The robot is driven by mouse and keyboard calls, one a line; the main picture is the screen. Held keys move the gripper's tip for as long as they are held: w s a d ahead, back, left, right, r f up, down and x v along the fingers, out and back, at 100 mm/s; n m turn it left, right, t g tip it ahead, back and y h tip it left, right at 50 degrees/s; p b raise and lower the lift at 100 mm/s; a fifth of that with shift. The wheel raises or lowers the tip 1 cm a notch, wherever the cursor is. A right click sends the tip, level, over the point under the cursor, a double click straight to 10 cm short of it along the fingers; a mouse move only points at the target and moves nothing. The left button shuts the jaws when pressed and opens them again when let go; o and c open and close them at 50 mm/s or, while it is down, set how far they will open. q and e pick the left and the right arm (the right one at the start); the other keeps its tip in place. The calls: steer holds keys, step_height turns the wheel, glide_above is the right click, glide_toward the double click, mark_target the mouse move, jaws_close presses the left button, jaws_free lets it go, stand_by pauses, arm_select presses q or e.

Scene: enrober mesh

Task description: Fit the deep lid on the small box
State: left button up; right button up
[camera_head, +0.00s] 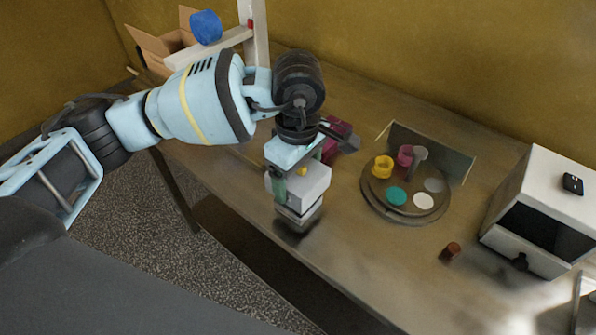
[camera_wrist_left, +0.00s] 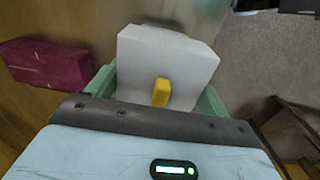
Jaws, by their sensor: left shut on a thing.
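My left gripper (camera_head: 290,188) points down at the front edge of the table and is shut on the white deep lid (camera_head: 314,182). The lid has a yellow knob (camera_head: 302,171) on top. In the left wrist view the lid (camera_wrist_left: 185,55) sits between the green fingers, with its yellow knob (camera_wrist_left: 161,92) toward me. The pale small box (camera_head: 298,216) shows directly below the lid in the head view. I cannot tell whether the lid is seated on it or just above. The box is hidden in the wrist view. My right gripper is not in view.
A magenta box (camera_head: 338,133) lies behind the lid. A round tray (camera_head: 375,205) with coloured pieces is to the right. A brown cylinder (camera_head: 450,252) and a white oven-like unit (camera_head: 543,205) stand farther right. An open carton (camera_head: 150,48) is at back left.

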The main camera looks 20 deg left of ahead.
arm_select(q)
steer(key=shift+f, duration=0.55)
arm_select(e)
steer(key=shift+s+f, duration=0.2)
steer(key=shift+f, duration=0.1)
arm_select(q)
steer(key=shift+f+b, duration=0.4)
steer(key=shift+f, duration=0.1)
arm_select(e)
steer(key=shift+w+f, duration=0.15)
arm_select(q)
steer(key=shift+f, duration=0.3)
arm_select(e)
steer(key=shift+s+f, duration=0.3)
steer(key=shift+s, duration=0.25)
arm_select(q)
steer(key=shift+f, duration=0.15)
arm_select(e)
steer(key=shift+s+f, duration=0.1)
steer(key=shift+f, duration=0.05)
arm_select(q)
steer(key=shift+f+b, duration=0.5)
steer(key=shift+f, duration=0.15)
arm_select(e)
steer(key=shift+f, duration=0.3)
arm_select(q)
steer(key=shift+f, duration=0.4)
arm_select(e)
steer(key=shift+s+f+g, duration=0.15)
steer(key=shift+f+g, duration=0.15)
